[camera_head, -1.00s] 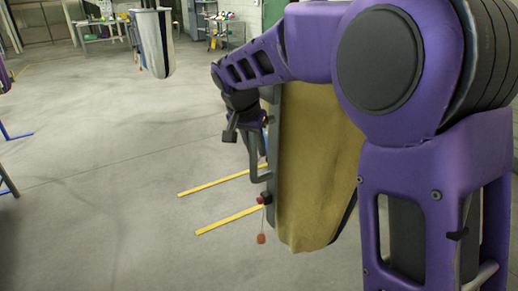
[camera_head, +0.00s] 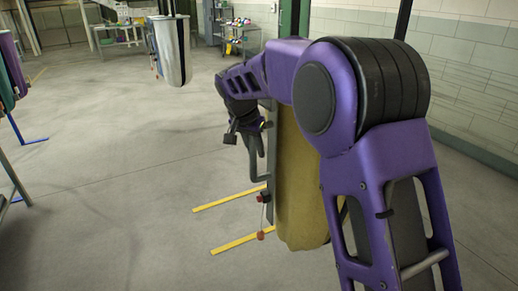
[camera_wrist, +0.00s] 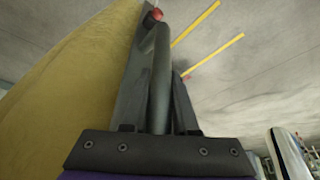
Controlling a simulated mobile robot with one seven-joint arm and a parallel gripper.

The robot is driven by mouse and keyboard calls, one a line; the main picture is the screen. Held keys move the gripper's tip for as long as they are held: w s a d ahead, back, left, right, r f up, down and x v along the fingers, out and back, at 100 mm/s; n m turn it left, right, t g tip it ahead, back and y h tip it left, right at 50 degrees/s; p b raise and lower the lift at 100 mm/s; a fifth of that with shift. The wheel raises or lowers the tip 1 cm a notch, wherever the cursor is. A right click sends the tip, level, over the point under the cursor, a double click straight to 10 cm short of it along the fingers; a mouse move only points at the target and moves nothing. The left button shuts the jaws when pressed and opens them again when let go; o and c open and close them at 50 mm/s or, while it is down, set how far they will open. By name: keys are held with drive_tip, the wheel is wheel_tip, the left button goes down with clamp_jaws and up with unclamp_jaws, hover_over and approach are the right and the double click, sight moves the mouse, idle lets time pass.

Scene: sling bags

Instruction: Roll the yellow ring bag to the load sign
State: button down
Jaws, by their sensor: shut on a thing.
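The yellow bag (camera_head: 297,185) hangs in front of me at centre right, partly hidden behind my arm. A grey frame with a bent handle bar (camera_head: 254,165) runs down its left side. In the wrist view the bag (camera_wrist: 65,75) fills the left, and the handle bar (camera_wrist: 160,75) passes between my fingers. My gripper (camera_head: 256,142) is shut on this bar; it also shows in the wrist view (camera_wrist: 158,112). A small red tag (camera_head: 261,236) hangs low by the frame. I cannot make out a load sign.
Two yellow floor strips (camera_head: 228,197) lie left of the bag. A silver bag (camera_head: 171,52) hangs farther back. Other hanging bags (camera_head: 10,60) and a stand with blue feet (camera_head: 30,141) are at the left edge. A cart (camera_head: 240,40) stands at the back. The middle floor is open.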

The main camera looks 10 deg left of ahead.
drive_tip(key=shift+w+a, duration=0.55)
drive_tip(key=shift+w, duration=0.2)
drive_tip(key=c, duration=0.7)
unclamp_jaws()
drive_tip(key=p+v, duration=0.2)
drive_tip(key=v, duration=1.5)
drive_tip(key=shift+s+d+r, duration=0.1)
drive_tip(key=shift+r, duration=0.15)
